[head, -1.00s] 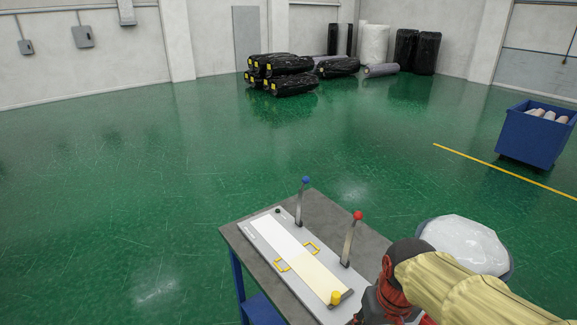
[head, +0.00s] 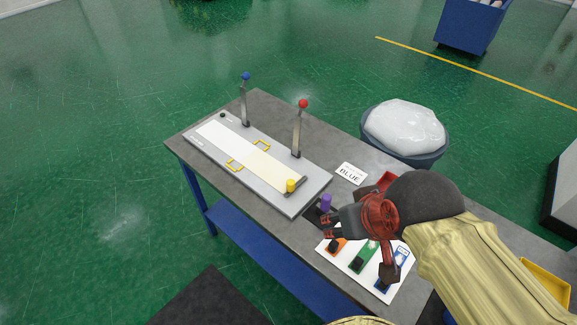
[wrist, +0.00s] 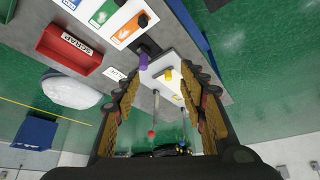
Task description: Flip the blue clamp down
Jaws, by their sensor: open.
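The blue clamp is an upright metal lever with a blue ball knob (head: 245,76), at the far end of a grey fixture plate (head: 290,207) on the table in the head view. A matching lever with a red knob (head: 303,103) stands upright nearer to me; it also shows between my fingers in the wrist view (wrist: 151,134). My gripper (head: 325,222) is open and empty above the table, to the right of the plate's near end and well away from the blue knob.
A card reading BLUE (head: 350,173) lies beside the plate. A purple knob (head: 325,203) and a white board with coloured patches (head: 330,246) are near my gripper. A red SCRAP tray (wrist: 68,50) is on the table. A grey bin with a white bag (head: 404,128) stands behind.

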